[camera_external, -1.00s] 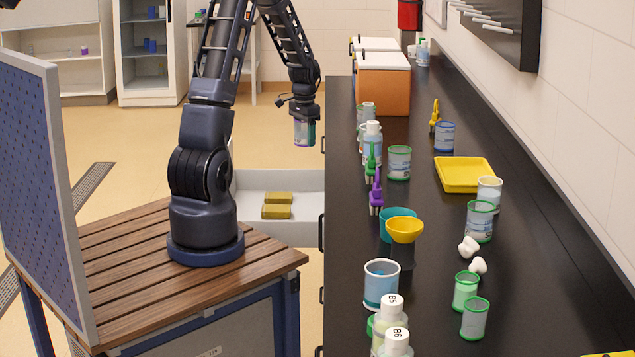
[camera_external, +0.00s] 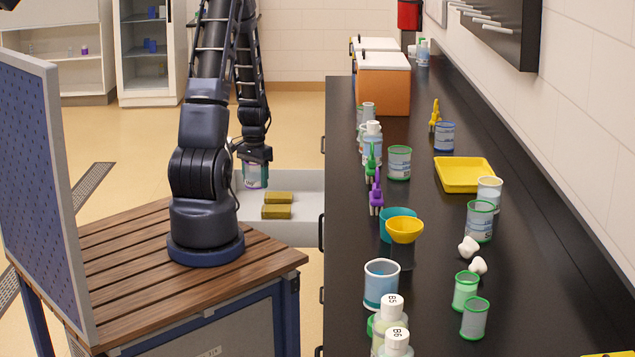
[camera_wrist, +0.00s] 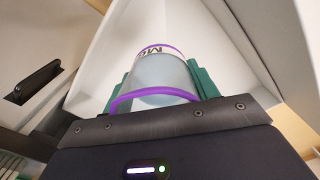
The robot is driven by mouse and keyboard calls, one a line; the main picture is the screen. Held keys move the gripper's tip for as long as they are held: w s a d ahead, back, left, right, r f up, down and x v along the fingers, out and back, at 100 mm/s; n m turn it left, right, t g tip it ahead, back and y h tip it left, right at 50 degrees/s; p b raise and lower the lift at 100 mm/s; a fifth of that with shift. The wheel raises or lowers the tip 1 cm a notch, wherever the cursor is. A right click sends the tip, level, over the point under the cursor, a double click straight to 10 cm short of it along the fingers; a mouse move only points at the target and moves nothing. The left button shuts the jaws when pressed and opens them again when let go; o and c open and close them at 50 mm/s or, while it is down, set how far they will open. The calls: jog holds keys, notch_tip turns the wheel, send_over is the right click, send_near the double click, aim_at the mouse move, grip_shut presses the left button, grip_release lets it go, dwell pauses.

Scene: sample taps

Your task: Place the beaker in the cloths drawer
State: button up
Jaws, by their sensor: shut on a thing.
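My gripper (camera_external: 255,160) is shut on a beaker (camera_external: 254,176) with a purple rim and a printed label. In the wrist view the beaker (camera_wrist: 160,75) sits between the green finger pads, and white drawer walls show around and beyond it. An open white drawer (camera_external: 306,220) sticks out from the left side of the black bench. Two folded olive-yellow cloths (camera_external: 277,204) lie in it. In the external view the beaker hangs over the drawer's left, far part, to the left of the cloths. I cannot tell whether it touches the drawer floor.
The black bench (camera_external: 420,270) on the right carries several beakers, bottles, a yellow tray (camera_external: 465,174) and an orange box (camera_external: 383,85). A dark drawer handle (camera_wrist: 35,82) shows at the left of the wrist view. The slatted wooden top (camera_external: 120,255) carries my arm's base.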

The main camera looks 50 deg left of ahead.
notch_tip(320, 180, down, 15)
jog(key=shift+f, duration=0.15)
dwell(0.8)
jog(key=shift+f, duration=0.15)
jog(key=o, duration=1)
jog(key=shift+o, duration=0.2)
